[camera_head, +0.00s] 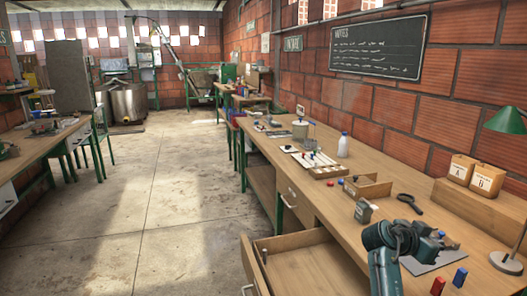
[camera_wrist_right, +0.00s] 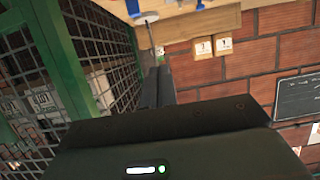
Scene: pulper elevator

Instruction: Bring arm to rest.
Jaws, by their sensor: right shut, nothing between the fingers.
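My right arm (camera_head: 388,245), teal and dark, comes up from the bottom of the head view at the near right, over the front of the workbench. Its gripper is partly hidden behind the wrist there. In the right wrist view, the right gripper (camera_wrist_right: 158,72) shows as two dark fingers close together. It is shut with nothing held. My left gripper is in neither view.
An open drawer (camera_head: 308,268) juts from the workbench (camera_head: 330,205) left of the arm. A red block (camera_head: 438,285), a blue block (camera_head: 460,277) and a green lamp (camera_head: 505,120) are to the right. Green mesh (camera_wrist_right: 75,70) fills the wrist view's left.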

